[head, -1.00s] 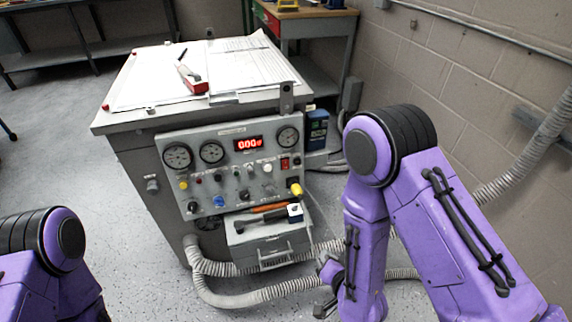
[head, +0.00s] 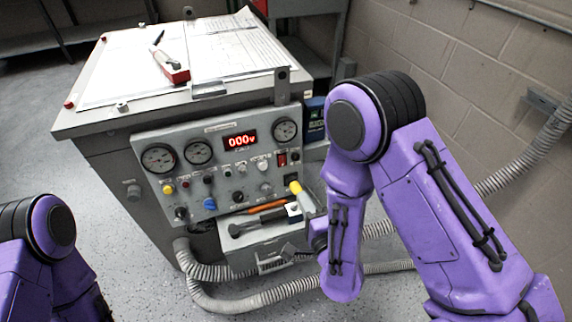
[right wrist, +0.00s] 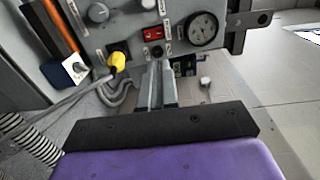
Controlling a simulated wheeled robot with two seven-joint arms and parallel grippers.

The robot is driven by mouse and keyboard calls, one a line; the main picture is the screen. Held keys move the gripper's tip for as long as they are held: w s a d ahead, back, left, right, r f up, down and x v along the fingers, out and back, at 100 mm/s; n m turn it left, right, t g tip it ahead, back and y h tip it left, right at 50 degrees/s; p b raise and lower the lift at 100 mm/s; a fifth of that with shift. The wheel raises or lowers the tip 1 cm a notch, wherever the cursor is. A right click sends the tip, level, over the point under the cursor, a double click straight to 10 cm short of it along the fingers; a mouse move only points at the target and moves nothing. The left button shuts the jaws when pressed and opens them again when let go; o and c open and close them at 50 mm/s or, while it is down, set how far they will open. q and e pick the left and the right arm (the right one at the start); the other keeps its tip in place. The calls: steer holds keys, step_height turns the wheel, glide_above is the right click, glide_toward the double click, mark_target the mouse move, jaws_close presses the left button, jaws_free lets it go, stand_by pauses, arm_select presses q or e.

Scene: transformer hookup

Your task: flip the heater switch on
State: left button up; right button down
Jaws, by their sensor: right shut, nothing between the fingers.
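The grey cabinet's control panel (head: 225,165) faces me, with gauges, a red display reading about 000v, and several knobs and switches. A red rocker switch (head: 282,159) sits below the right gauge; it also shows in the right wrist view (right wrist: 155,33). I cannot read its label or tell its position. In the right wrist view my right gripper (right wrist: 156,68) is shut and empty, its fingertips below the red switch and right of the yellow plug (right wrist: 118,61). Contact with the panel is not visible. My left gripper is out of view.
A shelf below the panel holds an orange-handled tool (head: 266,207) and a dark-handled tool. Ribbed grey hoses (head: 240,298) curl around the cabinet base. Papers and a red-and-white object (head: 171,68) lie on the cabinet top. A block wall (head: 450,60) stands at right.

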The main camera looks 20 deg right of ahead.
mark_target(283, 158)
steer(key=w, duration=0.9)
steer(key=w+p, duration=0.1)
steer(key=w, duration=0.3)
steer(key=shift+w+a+f, duration=0.25)
steer(key=shift+w+f, duration=0.05)
steer(key=shift+w, duration=0.05)
